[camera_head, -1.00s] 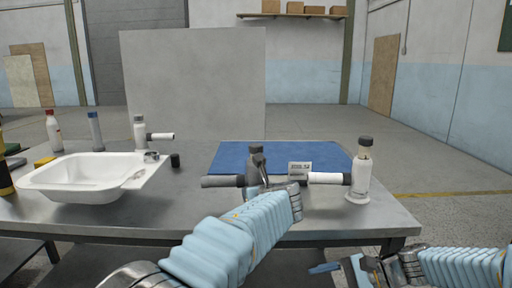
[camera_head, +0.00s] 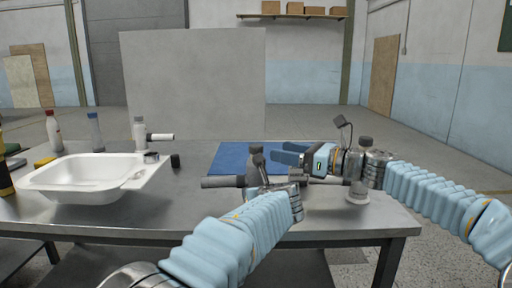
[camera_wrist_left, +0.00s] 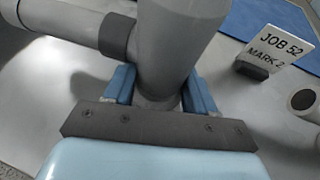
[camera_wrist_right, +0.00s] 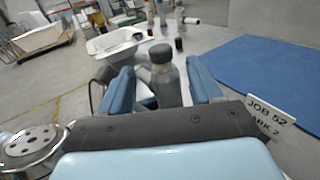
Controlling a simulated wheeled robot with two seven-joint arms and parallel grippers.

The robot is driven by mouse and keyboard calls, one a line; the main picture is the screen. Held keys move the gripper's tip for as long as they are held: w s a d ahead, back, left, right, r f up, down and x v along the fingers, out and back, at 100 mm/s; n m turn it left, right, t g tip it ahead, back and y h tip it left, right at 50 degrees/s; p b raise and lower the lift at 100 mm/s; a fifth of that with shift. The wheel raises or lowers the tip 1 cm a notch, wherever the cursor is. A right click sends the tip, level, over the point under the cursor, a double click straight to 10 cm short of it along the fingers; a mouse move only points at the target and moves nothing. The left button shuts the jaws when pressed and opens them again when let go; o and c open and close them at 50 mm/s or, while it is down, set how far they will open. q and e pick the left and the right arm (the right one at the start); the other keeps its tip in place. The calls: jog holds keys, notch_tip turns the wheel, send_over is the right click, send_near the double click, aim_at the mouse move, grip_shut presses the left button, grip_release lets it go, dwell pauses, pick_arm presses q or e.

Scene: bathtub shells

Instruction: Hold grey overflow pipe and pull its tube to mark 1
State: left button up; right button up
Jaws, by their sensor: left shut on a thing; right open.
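The grey overflow pipe stands on the table; its grey tube (camera_head: 222,182) points left in the head view. My left gripper (camera_head: 264,182) is shut on the pipe body and covers much of it there. In the left wrist view the grey body (camera_wrist_left: 175,45) is between the blue fingers, and the tube (camera_wrist_left: 62,22) runs left from a dark collar. My right gripper (camera_head: 287,153) is open and empty, above the table right of the pipe. The pipe body with its dark cap (camera_wrist_right: 164,78) shows between its fingers in the right wrist view, apart from them.
A card (camera_wrist_left: 274,47) reads JOB 52 MARK 2. A white overflow pipe (camera_head: 357,190) stands at the right, partly behind my right gripper. A blue mat (camera_head: 228,158) lies behind. A white basin (camera_head: 85,190) and several bottles are at the left.

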aim_at(262, 148)
jog(key=x, duration=0.9)
jog(key=shift+c, duration=0.3)
